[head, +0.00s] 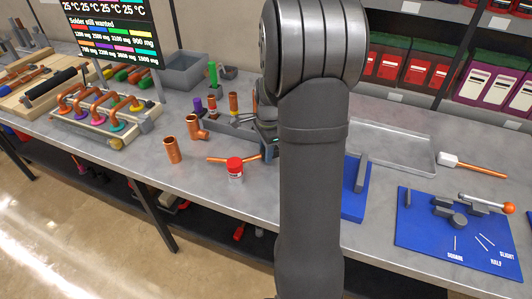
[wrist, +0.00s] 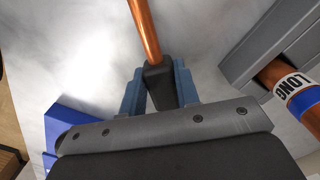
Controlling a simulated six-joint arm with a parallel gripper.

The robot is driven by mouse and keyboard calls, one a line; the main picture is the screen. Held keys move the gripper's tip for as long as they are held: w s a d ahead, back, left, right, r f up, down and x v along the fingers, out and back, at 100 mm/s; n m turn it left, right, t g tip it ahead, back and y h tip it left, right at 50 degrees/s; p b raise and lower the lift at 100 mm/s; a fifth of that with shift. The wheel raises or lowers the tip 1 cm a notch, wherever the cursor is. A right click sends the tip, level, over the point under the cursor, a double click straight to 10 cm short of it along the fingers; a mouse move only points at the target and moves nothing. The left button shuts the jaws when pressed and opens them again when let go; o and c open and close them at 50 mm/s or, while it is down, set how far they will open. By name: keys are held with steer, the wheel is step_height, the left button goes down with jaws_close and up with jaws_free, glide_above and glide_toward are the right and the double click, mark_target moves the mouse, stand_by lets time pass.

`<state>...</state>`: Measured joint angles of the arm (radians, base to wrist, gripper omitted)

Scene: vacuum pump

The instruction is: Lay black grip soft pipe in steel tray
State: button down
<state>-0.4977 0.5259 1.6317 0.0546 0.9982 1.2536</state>
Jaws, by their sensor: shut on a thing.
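The soft pipe is a thin copper rod (wrist: 144,28) with a black grip (wrist: 160,88) at one end. In the wrist view my gripper (wrist: 159,76) is shut on the black grip, with a blue-grey finger on each side. The copper part points away from the fingers over the grey bench. In the head view the copper length (head: 222,159) shows just left of my arm, low over or on the bench; which cannot be told. My arm hides most of the gripper there. The steel tray (head: 436,167) is a shallow, empty-looking tray right of my arm, its left part hidden.
A red jar (head: 235,169) stands close to the pipe. Copper fittings (head: 172,150) stand to the left. A grey rack (wrist: 262,48) holds a pipe labelled LONG (wrist: 293,88).

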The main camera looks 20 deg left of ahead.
steer(key=shift+f, duration=0.55)
steer(key=shift+f, duration=0.1)
steer(key=c, duration=1.1)
jaws_free()
steer(key=shift+f, duration=0.1)
steer(key=shift+o, duration=0.5)
step_height(320, 180, up, 12)
steer(key=shift+w+d+r, duration=0.2)
